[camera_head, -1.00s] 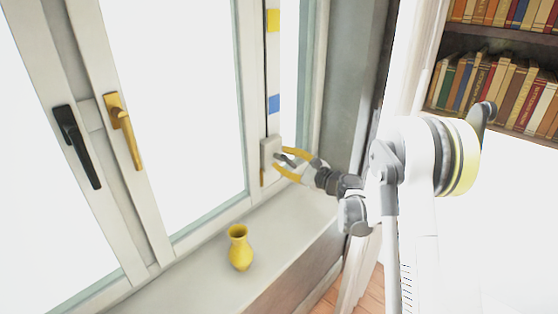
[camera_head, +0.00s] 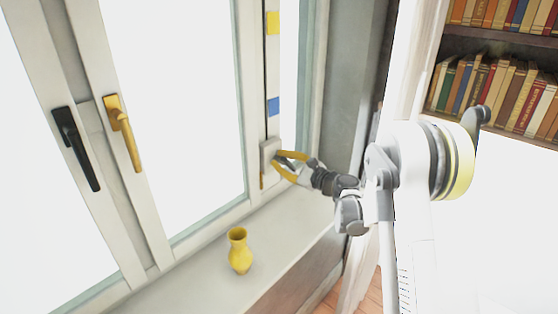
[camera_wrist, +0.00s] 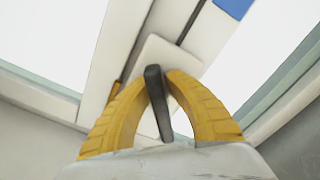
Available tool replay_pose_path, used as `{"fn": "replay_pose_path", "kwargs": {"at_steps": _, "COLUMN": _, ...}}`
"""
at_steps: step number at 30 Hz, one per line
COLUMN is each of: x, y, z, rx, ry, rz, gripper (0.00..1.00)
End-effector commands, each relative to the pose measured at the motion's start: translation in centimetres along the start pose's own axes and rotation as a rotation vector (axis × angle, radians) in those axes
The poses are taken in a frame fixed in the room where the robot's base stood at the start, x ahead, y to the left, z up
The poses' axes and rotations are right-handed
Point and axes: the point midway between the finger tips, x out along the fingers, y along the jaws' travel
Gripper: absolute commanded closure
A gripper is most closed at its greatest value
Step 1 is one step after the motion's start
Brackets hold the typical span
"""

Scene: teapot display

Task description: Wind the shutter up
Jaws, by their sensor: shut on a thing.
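The shutter winder is a pale box (camera_head: 267,150) low on the white window post, with a dark crank handle (camera_wrist: 157,100) in front of it. My gripper (camera_head: 277,165) has yellow fingers and is at the box. In the wrist view my gripper (camera_wrist: 160,90) is shut on the dark handle, one finger on each side of it. A dark strip runs up the post from the box, with a blue mark (camera_head: 273,106) and a yellow mark (camera_head: 272,22) beside it. The shutter itself cannot be made out; the panes look bright white.
A yellow vase (camera_head: 239,252) stands on the window sill (camera_head: 185,280), left of my arm. A black window handle (camera_head: 76,148) and a yellow window handle (camera_head: 124,132) are on the frames at left. A bookshelf (camera_head: 500,40) is at the upper right.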

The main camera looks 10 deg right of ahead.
Motion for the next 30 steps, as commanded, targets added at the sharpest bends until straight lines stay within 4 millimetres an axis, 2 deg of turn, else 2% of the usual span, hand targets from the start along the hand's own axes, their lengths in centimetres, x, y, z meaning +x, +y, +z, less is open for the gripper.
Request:
{"fn": "replay_pose_path", "kwargs": {"at_steps": 11, "x": 0.04, "y": -0.13, "z": -0.04, "rx": 0.220, "ry": -0.001, "rz": 0.000, "gripper": 1.00}}
{"fn": "replay_pose_path", "kwargs": {"at_steps": 30, "x": 0.06, "y": -0.46, "z": -0.23, "rx": 0.827, "ry": -0.001, "rz": 0.000, "gripper": 1.00}}
